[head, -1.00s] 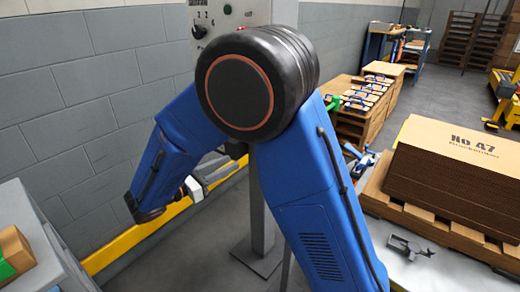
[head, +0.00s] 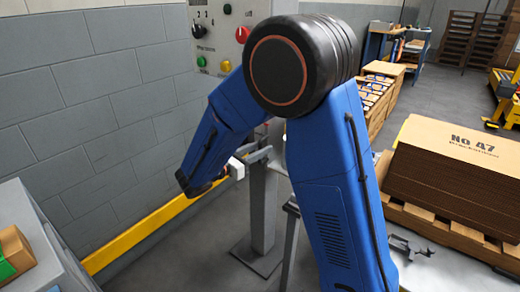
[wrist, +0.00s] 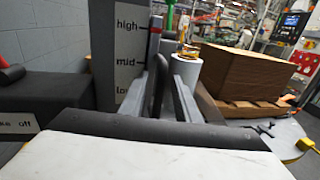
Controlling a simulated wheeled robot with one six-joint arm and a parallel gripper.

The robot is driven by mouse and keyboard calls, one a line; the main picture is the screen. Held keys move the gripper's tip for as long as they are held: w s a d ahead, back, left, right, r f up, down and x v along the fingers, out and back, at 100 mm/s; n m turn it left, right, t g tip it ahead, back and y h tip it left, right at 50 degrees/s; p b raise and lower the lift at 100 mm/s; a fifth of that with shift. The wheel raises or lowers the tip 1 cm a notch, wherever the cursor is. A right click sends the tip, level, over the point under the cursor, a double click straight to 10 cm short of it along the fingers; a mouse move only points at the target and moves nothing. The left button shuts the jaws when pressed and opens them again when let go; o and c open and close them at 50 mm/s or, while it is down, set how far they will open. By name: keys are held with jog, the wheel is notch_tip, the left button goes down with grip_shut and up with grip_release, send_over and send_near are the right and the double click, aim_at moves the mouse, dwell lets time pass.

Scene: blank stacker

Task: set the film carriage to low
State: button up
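A grey mast (head: 262,205) stands in front of my arm in the head view. In the wrist view its scale plate (wrist: 125,50) reads high, mid and low from top to bottom. A red mark (wrist: 155,42) sits beside the scale, between high and mid. A white roll (wrist: 187,70) stands just right of the mast. My gripper (wrist: 166,95) has its two grey fingers apart, with a dark upright bar between them in the picture; I cannot tell whether they touch it. In the head view my gripper (head: 258,157) is beside the mast, partly hidden by my arm.
A cardboard stack (head: 450,160) on a pallet stands right. A yellow rail (head: 130,238) runs along the wall. A grey cabinet (head: 40,240) is at lower left.

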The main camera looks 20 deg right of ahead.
jog(key=shift+d, duration=0.1)
grip_shut()
notch_tip(320, 180, down, 12)
jog(key=shift+r, duration=0.25)
dwell(0.3)
grip_release()
jog(key=v, duration=1.7)
jog(key=shift+a, duration=0.25)
